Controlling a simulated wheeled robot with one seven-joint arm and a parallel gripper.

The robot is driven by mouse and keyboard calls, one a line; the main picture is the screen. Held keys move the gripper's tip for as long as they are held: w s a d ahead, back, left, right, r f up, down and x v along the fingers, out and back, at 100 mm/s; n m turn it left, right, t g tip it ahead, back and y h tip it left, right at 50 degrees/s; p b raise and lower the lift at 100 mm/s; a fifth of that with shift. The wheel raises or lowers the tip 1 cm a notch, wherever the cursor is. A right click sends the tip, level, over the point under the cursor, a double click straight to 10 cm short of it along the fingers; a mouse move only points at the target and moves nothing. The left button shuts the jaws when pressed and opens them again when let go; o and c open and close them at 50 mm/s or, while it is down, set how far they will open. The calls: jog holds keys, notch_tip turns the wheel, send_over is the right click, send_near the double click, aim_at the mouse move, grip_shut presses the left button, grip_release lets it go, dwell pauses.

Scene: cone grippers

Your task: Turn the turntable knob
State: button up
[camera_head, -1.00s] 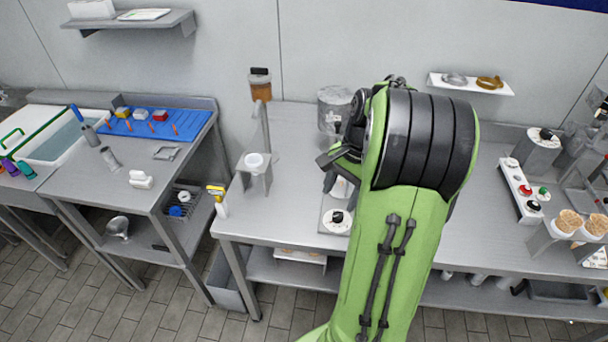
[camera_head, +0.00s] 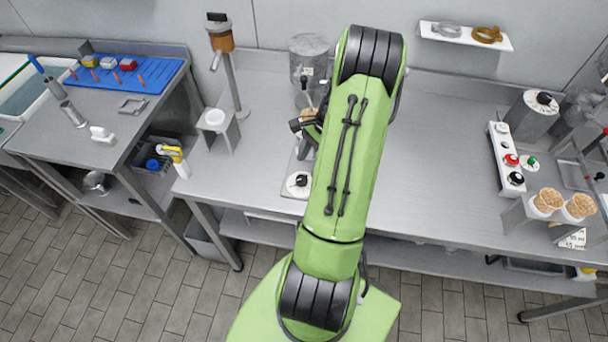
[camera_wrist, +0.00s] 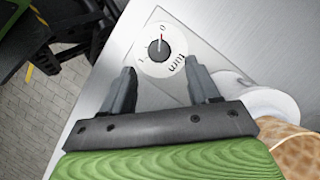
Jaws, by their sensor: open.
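The turntable knob (camera_wrist: 158,49) is a small black knob with a red mark on a round white dial (camera_wrist: 172,69) lettered "turn", with 0 and 1. In the head view the black knob (camera_head: 301,181) is on the white dial near the table's front edge, left of my arm. My gripper (camera_wrist: 164,78) is open in the wrist view, its two dark fingers apart and pointing toward the dial. The knob lies beyond and between the fingertips, with no visible contact. In the head view my arm hides most of the gripper.
A white cylinder (camera_wrist: 262,103) and a waffle cone (camera_wrist: 292,145) are close by the right finger. A grey canister (camera_head: 309,62) stands behind.

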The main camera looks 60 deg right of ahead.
aim_at(302, 179)
jog(key=x, duration=0.5)
jog(key=shift+a+f, duration=0.15)
jog(key=shift+f, duration=0.05)
jog(key=c, duration=1)
